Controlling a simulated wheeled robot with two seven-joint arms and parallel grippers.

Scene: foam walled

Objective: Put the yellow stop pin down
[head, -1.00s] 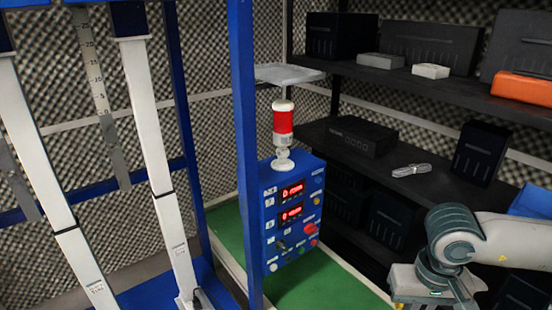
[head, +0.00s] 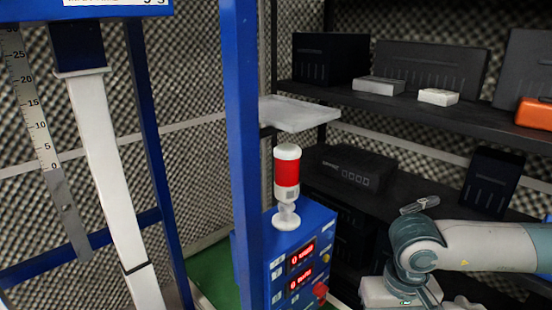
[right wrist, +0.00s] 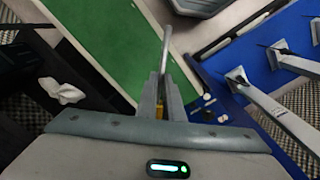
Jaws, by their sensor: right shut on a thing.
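The yellow stop pin (right wrist: 158,111) is in the right wrist view, between the fingers of my right gripper (right wrist: 161,88). A small patch of yellow shows low between the fingers, and a thin grey metal rod sticks out beyond the fingertips. My right gripper is shut on the pin and holds it over the green floor strip. In the head view only my right arm shows at the lower right; its gripper and the pin are out of frame. My left gripper is in neither current view.
A grey tray (head: 300,112) juts out behind the red-and-white signal lamp (head: 287,182), which stands on the blue control box (head: 300,245). A blue upright (head: 240,130) stands left of the box. Dark shelves (head: 390,110) with black boxes fill the right.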

